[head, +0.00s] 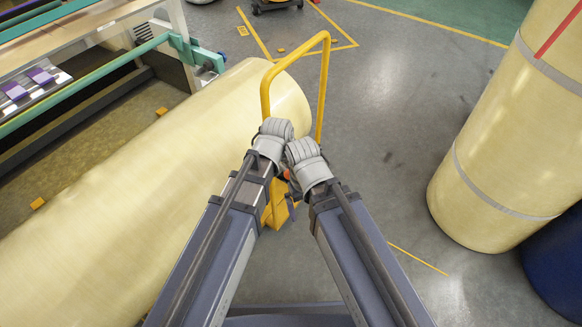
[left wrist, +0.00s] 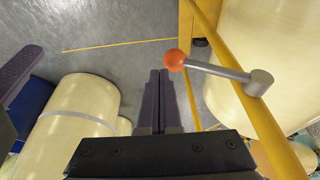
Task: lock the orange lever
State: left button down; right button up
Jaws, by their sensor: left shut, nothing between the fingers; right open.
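The lever shows in the left wrist view as an orange ball knob (left wrist: 174,59) on a grey rod. The rod runs right to a grey pivot (left wrist: 261,80) beside a yellow tube. My left gripper (left wrist: 160,75) is shut and empty, its fingertips just left of and below the knob in that picture. A small gap seems to show, but contact is hard to tell. In the head view, a bit of orange (head: 286,174) shows between my arms, and the rest of the lever is hidden. My right gripper (head: 292,197) is mostly hidden below its wrist; it is open.
A yellow tubular handle (head: 325,85) rises in front of my arms. A large cream roll (head: 130,215) lies to the left, beside a machine frame (head: 130,60). Another cream roll (head: 490,150) stands at the right with a blue one (head: 560,265). Grey floor (head: 385,130) between is clear.

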pick_arm(q)
jog(key=shift+f+b, duration=0.9)
jog(key=shift+f, duration=0.25)
jog(key=shift+f, duration=0.15)
jog(key=shift+a, duration=0.1)
jog(key=p+v, duration=0.7)
jog(key=v, duration=0.1)
dwell(0.3)
